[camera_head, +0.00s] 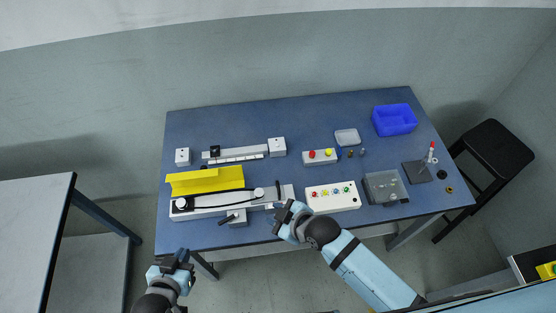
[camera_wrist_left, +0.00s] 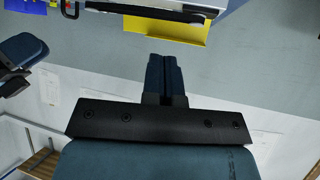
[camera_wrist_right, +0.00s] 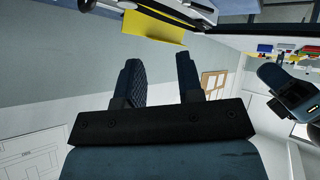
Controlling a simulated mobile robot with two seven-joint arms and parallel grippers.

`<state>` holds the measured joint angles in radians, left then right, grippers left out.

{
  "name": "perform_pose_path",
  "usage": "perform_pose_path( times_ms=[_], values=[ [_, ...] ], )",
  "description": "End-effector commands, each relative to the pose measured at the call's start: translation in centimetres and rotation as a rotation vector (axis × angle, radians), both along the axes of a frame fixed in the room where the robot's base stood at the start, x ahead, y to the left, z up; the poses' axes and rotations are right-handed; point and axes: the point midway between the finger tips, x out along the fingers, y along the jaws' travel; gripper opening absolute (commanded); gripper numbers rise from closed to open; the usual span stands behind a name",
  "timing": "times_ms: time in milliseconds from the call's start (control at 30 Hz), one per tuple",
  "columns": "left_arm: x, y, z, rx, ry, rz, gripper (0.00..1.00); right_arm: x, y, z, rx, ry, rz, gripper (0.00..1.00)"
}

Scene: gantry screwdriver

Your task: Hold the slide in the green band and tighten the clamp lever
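I cannot tell which is the clamp lever, or make out a green band. My right gripper (camera_head: 289,211) is at the front edge, right of the block; in the right wrist view (camera_wrist_right: 160,75) it is open and empty. My left gripper (camera_head: 174,259) is low in front of the table; in the left wrist view (camera_wrist_left: 166,78) it is shut and empty.
A yellow angled panel (camera_head: 205,180) stands behind the fixture. A white box with coloured buttons (camera_head: 333,196) and a clear box (camera_head: 386,188) lie to the right. A blue bin (camera_head: 395,119) is at the back right. A black stool (camera_head: 494,147) stands beside the table (camera_head: 315,120).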

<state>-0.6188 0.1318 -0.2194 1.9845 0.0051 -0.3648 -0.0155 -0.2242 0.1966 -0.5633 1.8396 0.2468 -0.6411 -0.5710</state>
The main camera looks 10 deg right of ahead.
Motion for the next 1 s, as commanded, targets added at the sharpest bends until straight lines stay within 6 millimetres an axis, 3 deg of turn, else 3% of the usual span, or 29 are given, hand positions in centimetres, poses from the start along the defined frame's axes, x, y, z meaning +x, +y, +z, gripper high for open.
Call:
perform_pose_path(
  times_ms=[100, 200, 367, 467, 700, 833, 1000],
  values=[
    [-0.1, 0.1, 0.8, -0.001, 0.003, 0.005, 0.0, 1.9, 4.2, 1.4, -0.152, -0.073, 0.293, 0.34],
    [-0.2, 0.1, 1.2, -0.004, 0.005, 0.01, 0.0, 2.8, 6.5, 1.9, -0.294, -0.136, 0.547, 0.34],
    [-0.2, -0.1, 2.0, -0.011, 0.008, 0.019, 0.0, 4.3, 7.5, 2.1, -0.54, -0.229, 0.956, 0.34],
    [-0.2, -0.1, 2.4, -0.015, 0.01, 0.025, 0.0, 5.6, 6.5, 2.1, -0.697, -0.268, 1.212, 0.34],
    [-0.3, 0.1, 3.0, -0.013, 0.015, 0.032, 0.0, 9.9, 0.8, 2.9, -0.986, -0.267, 1.716, 0.34],
    [-0.3, 0.3, 2.9, -0.011, 0.02, 0.035, 0.0, 11.4, -1.5, 3.4, -1.053, -0.242, 1.86, 0.34],
    [-0.3, 0.4, 2.6, -0.008, 0.019, 0.035, 0.0, 11.9, -2.4, 3.1, -1.071, -0.231, 1.918, 0.34]
  ],
)
